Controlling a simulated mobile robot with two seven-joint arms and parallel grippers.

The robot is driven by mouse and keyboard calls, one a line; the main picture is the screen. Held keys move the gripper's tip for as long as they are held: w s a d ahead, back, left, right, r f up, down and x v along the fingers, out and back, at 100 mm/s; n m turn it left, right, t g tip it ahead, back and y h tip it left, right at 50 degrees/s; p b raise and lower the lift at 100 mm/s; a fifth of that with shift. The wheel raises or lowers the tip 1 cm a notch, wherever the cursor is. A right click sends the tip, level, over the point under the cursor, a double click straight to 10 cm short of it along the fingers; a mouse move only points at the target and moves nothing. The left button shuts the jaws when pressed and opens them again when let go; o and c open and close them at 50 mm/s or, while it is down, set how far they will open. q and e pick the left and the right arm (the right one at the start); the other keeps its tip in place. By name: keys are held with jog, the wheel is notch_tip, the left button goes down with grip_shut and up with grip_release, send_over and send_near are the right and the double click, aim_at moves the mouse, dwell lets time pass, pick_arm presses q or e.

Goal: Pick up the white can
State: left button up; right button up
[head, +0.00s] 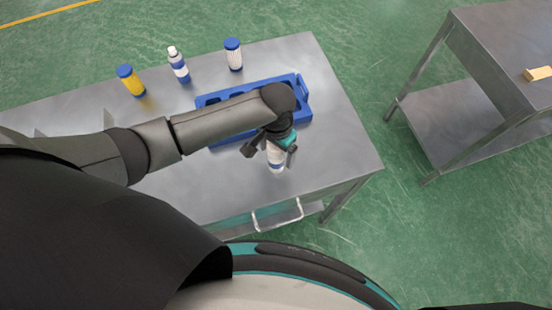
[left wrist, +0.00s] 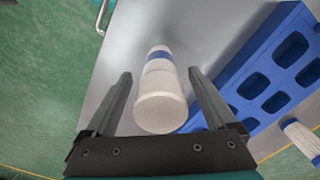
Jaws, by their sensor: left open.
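A white can (head: 276,158) with a blue band stands on the metal table, in front of the blue rack. My left gripper (head: 269,152) is over it and partly hides it in the head view. In the left wrist view the white can (left wrist: 160,98) lies between the two spread fingers of my left gripper (left wrist: 160,74), with a gap showing on each side. The gripper is open and holds nothing. My right gripper is not in view.
The blue rack (head: 304,98) with square holes lies behind the can, partly under my left arm. A yellow jar (head: 131,82), a white-and-blue bottle (head: 179,67) and a white ribbed jar (head: 234,58) stand at the back. A second metal table (head: 500,50) is at right.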

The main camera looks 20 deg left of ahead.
pick_arm(q)
jog(key=shift+f, duration=1.45)
grip_shut()
